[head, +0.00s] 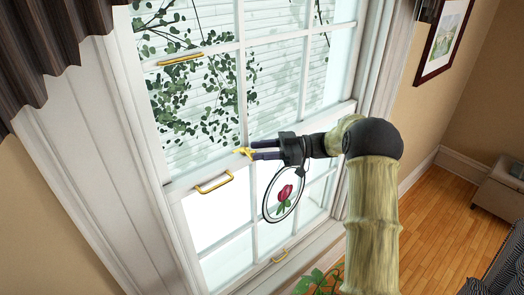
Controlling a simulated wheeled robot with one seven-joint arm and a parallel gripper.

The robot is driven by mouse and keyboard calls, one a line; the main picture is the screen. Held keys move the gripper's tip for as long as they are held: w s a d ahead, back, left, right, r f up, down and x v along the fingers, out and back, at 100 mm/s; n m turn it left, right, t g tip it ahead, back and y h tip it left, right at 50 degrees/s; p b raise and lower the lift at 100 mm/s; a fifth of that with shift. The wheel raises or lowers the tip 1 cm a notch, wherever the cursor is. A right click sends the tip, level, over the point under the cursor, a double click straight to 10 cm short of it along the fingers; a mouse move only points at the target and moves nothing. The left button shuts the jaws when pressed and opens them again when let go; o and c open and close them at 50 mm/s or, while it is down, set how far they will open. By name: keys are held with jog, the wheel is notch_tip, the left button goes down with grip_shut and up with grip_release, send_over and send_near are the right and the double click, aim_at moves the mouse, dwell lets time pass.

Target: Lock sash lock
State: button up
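The sash lock (243,152) is a small yellow, brass-like piece on the meeting rail in the middle of the white window. My gripper (255,150) reaches in from the right, with its two dark fingers apart, one above the other. The fingertips are right beside the lock's right end. I cannot tell whether they touch it. No object shows between the fingers. The lock is small in the head view, so the position of its lever is unclear.
A yellow handle (214,183) is on the rail at left, another (180,60) higher up, and one (279,256) near the bottom. A round rose ornament (284,193) hangs just below my gripper. A green plant (318,280) stands below. A dark valance (50,40) hangs upper left.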

jog(key=shift+d, duration=0.1)
jog(key=d+b, duration=0.6)
jog(key=d, duration=1.1)
jog(key=shift+w+d, duration=0.15)
jog(key=shift+w, duration=0.2)
